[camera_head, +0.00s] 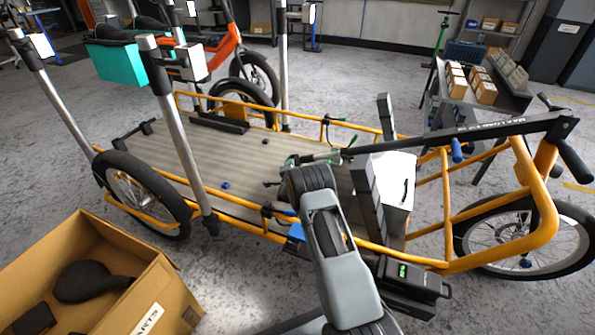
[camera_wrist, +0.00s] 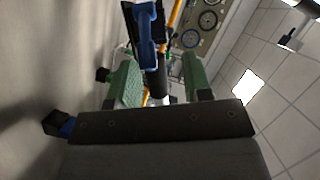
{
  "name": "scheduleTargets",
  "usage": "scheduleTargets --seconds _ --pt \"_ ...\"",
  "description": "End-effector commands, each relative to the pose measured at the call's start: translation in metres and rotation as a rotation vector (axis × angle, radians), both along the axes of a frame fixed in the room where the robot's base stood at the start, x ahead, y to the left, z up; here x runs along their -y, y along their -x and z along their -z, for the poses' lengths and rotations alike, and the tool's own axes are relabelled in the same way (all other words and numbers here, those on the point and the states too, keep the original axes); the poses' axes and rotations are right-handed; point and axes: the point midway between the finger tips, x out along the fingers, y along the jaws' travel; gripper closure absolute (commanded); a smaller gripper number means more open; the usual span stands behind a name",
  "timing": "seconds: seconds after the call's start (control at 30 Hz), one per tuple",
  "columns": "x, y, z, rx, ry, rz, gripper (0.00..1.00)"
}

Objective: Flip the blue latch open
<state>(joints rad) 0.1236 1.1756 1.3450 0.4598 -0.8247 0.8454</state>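A blue latch (camera_wrist: 147,35) shows in the wrist view, at the top middle, beyond my fingers and beside a dark cylinder and an orange tube. A blue piece (camera_head: 457,151) hangs at the black bar over the orange bike frame in the head view; I cannot tell for certain that it is the same latch. My gripper (camera_wrist: 162,75) has its two green fingers spread apart, with nothing held between them. In the head view my gripper (camera_head: 318,157) is above the cargo deck, left of the white box, partly hidden by my arm.
The orange cargo bike (camera_head: 543,215) has a slatted deck (camera_head: 180,150) and upright posts (camera_head: 180,130). A white box (camera_head: 392,180) stands on the bike near my arm. A cardboard box (camera_head: 150,285) with a saddle is at the lower left. A shelf cart (camera_head: 505,95) stands behind right.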

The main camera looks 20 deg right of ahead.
Motion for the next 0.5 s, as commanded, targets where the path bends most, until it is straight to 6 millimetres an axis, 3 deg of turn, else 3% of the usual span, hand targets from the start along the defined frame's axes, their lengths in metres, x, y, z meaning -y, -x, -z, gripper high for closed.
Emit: scheduleTargets --seconds 0.03,0.23,0.5 --pt "-0.002 0.009 -0.018 -0.002 -0.001 -0.001 0.55" --pt "-0.009 0.042 -0.058 -0.002 0.0 -0.001 0.55" --pt "-0.019 0.093 -0.079 -0.004 0.0 -0.002 0.55"
